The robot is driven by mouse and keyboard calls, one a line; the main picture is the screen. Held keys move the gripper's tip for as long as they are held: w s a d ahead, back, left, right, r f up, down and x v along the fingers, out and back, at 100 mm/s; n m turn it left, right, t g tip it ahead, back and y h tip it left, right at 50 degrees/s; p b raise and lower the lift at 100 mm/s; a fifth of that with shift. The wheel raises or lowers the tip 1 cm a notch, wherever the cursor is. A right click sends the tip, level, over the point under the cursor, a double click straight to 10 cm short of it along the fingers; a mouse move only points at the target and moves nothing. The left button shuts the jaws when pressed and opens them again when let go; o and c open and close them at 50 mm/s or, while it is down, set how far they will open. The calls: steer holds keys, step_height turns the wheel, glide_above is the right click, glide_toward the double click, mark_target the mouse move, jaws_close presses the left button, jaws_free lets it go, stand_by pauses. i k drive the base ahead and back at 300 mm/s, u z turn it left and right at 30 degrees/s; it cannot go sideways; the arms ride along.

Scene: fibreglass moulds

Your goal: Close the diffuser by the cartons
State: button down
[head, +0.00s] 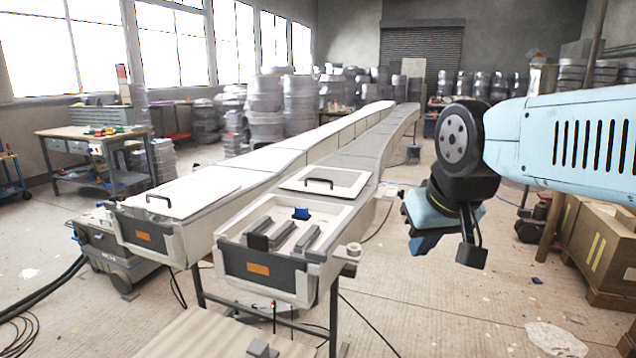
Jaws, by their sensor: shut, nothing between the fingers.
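Two long pale moulds stand side by side. The right mould (345,232), on the side of the cartons, has an open box-like end with grey bars and a small blue piece (301,213) inside. Its flat lid (345,181), with a black handle (318,182), lies behind the opening and leaves the box uncovered. The left mould's lid (185,196) covers its end. Brown cartons (603,250) stand at the right edge. My gripper (424,243) is shut and empty, in the air right of the open mould, apart from the lid; its fingertips are hard to make out.
A pale board (205,338) lies in front of the moulds. A workbench (85,150) with tools stands at the left. Wrapped stacks (266,105) fill the back. Cables cross the floor. The floor between the right mould and the cartons is mostly clear.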

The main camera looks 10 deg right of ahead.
mark_target(346, 184)
steer(key=z, duration=1)
steer(key=i, duration=0.1)
steer(key=u, duration=2.45)
steer(key=k, duration=0.5)
steer(key=z, duration=1.25)
steer(key=i, duration=1)
